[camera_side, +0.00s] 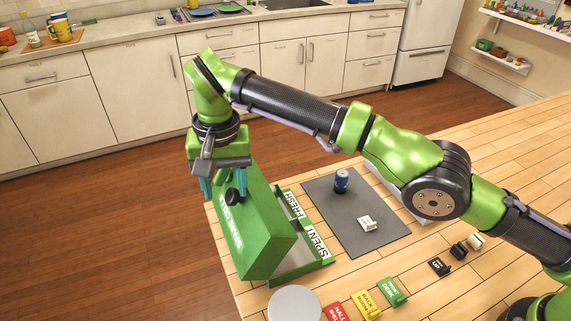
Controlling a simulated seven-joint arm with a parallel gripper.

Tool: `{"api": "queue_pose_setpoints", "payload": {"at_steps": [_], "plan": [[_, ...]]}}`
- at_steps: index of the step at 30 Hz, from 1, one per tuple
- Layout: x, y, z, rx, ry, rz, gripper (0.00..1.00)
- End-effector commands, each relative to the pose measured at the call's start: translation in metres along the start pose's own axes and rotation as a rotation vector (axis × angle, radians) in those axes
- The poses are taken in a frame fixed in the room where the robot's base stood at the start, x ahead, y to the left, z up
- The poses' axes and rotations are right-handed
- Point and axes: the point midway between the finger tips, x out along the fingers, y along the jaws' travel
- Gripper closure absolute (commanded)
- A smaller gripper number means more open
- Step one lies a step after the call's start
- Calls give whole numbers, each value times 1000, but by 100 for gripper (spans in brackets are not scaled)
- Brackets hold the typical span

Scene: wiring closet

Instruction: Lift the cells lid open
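The green cells box (308,267) sits at the left edge of the wooden table, with white FRESH and SPENT labels along its right side. Its green lid (262,237), with white lettering, is raised and steeply tilted, leaving a gap on the label side. A black knob (232,196) sticks out near the lid's upper end. My gripper (225,190) points down over that end, its teal fingers spread apart. The knob shows between them, close to the right finger, with a gap to the left finger. The box's inside is mostly hidden by the lid.
A grey mat (338,212) right of the box holds a blue can (341,180) and a small white labelled piece (367,223). A round pale disc (295,304) and red, yellow and green signs (392,292) stand in front. My arm spans above the mat.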

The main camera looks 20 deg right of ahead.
Motion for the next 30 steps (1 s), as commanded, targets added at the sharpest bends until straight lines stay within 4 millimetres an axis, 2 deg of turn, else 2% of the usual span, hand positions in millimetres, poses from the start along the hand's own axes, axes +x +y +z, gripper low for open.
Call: {"api": "queue_pose_setpoints", "payload": {"at_steps": [1,18,23,30], "plan": [[22,6,2,22,-30,44,40],[21,6,6,15,-40,39,40],[19,14,4,15,-42,38,40],[18,37,-2,17,-42,40,40]]}}
